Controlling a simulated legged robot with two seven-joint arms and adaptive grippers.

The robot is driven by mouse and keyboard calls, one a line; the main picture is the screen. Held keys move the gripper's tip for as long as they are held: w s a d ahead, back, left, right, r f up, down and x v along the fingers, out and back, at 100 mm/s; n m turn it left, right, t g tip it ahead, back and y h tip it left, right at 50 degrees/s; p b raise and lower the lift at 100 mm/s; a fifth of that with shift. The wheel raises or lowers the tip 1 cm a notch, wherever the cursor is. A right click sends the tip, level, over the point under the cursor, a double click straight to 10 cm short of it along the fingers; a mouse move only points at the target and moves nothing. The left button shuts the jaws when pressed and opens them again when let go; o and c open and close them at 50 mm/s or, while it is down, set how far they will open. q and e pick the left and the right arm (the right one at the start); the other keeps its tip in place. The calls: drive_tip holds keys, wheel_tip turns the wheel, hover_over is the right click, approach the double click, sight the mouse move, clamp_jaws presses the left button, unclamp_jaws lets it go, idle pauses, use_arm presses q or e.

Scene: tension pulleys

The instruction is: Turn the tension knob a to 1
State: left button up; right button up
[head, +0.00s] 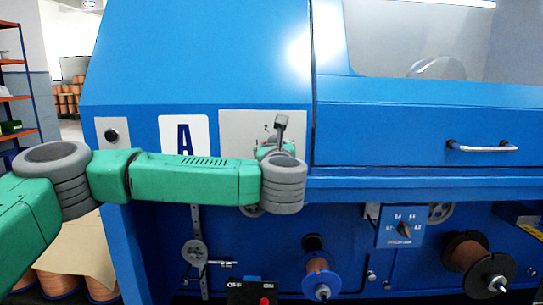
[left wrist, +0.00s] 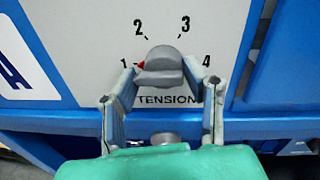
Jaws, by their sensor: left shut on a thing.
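The grey tension knob (left wrist: 166,62) sits on a light panel (left wrist: 85,30) marked 1, 2, 3, 4 and TENSION. Its red pointer mark (left wrist: 140,65) is at its left side, beside the 1. My left gripper (left wrist: 168,78) has one finger on each side of the knob and is shut on it. In the head view my left gripper (head: 278,138) is at the panel (head: 232,126), right of the letter A sign (head: 184,140), and hides most of the knob. My right gripper is not in view.
The blue machine (head: 215,60) fills most of the head view. Below are a small blue dial box (head: 400,226), copper spools (head: 318,270) and an OFF/ON switch box (head: 250,293). A door handle (head: 482,147) sticks out at the right. Shelves (head: 15,95) stand at far left.

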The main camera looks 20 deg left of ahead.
use_arm(q)
drive_tip(key=shift+d+f+n, duration=0.3)
drive_tip(key=shift+d+f, duration=0.05)
drive_tip(key=shift+r, duration=0.15)
